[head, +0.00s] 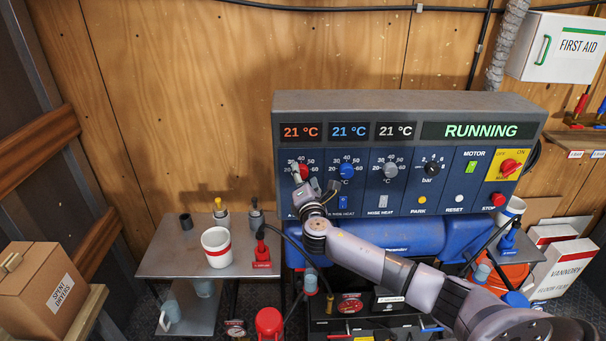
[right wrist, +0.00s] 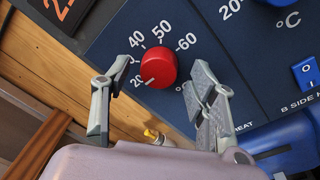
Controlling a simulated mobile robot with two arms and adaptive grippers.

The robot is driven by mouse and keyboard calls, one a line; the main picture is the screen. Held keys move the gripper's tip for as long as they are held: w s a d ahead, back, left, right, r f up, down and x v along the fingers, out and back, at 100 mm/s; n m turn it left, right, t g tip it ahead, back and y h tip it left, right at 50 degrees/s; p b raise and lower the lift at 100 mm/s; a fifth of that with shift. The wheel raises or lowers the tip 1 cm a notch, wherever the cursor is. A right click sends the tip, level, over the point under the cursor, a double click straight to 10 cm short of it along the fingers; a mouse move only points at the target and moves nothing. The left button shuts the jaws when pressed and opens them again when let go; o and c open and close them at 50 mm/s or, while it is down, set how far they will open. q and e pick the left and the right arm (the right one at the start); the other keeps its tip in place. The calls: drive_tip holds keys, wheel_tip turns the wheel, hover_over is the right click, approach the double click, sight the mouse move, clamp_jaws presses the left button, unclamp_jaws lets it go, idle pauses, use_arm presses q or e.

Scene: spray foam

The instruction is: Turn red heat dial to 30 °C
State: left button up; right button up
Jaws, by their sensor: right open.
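The red heat dial (head: 304,172) is at the left end of the blue control panel (head: 330,205), below a display (head: 300,132) reading 21 °C in red. In the right wrist view the red dial (right wrist: 158,67) has its white mark at lower left, near the 20 on a scale showing 20, 40, 50 and 60. My right gripper (head: 301,178) is in front of the dial and partly covers its scale. In the wrist view its open fingers (right wrist: 160,82) stand either side of the dial, with gaps. My left gripper is not in view.
A blue dial (head: 346,171), a grey dial (head: 390,170) and a black bar dial (head: 432,169) lie to the right. The wooden wall left of the panel is clear.

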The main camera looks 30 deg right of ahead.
drive_tip(key=shift+w+d, duration=0.15)
drive_tip(key=shift+w, duration=0.2)
drive_tip(key=c, duration=1.2)
drive_tip(key=shift+o, duration=0.2)
drive_tip(key=shift+f+m+b, duration=0.25)
drive_tip(key=shift+m+b, duration=0.15)
drive_tip(key=shift+b, duration=0.4)
drive_tip(key=m+b, duration=0.3)
drive_tip(key=b, duration=0.1)
drive_tip(key=m+b, duration=0.4)
drive_tip(key=b, duration=0.1)
drive_tip(key=shift+f+t+h, duration=0.15)
drive_tip(key=shift+t+h, duration=0.15)
drive_tip(key=shift+h, duration=0.1)
drive_tip(key=shift+m+b, duration=0.55)
drive_tip(key=shift+m, duration=0.15)
drive_tip(key=shift+r, duration=0.2)
